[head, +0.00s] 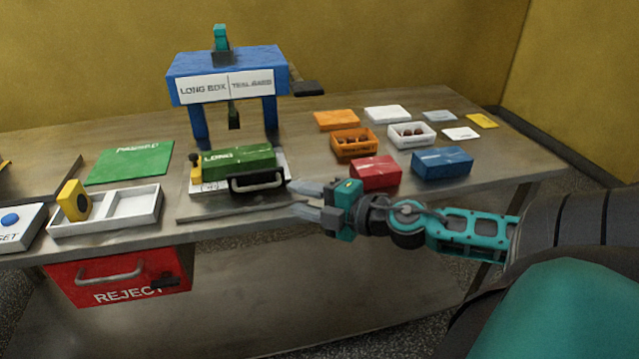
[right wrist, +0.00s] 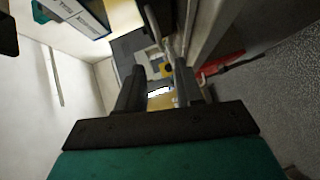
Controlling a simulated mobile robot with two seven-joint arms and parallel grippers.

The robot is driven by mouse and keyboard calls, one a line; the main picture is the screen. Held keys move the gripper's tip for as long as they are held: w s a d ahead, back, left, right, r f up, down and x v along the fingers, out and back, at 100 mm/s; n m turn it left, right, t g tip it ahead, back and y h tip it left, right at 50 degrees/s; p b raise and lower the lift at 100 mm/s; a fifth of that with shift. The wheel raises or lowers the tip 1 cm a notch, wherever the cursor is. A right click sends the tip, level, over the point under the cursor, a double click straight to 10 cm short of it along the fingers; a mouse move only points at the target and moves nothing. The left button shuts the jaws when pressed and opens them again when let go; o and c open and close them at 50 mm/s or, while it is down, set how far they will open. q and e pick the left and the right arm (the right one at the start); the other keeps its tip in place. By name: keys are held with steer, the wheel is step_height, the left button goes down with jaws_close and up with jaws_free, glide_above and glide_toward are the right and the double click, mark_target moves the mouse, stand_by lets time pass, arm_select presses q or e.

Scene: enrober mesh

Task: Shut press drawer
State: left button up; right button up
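The blue press (head: 228,62) stands at the back of the table, with a white sign reading LONG BOX and TEAL BAND. Its drawer (head: 213,186) is out in front of the press legs, with a dark, light-edged handle (head: 257,183) on its front. A green box (head: 240,161) marked LONG lies on the drawer. My right gripper (head: 306,200) is open and empty, just right of the handle and apart from it, fingers pointing left. In the right wrist view its two fingers (right wrist: 158,88) are spread. My left gripper is out of view.
A red box (head: 375,171) and a blue box (head: 442,163) lie right of the drawer; orange and white trays stand behind. A white tray (head: 150,207) with a yellow block is at left. A red REJECT drawer (head: 120,277) hangs below the table edge.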

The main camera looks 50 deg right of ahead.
steer(key=shift+v, duration=1.65)
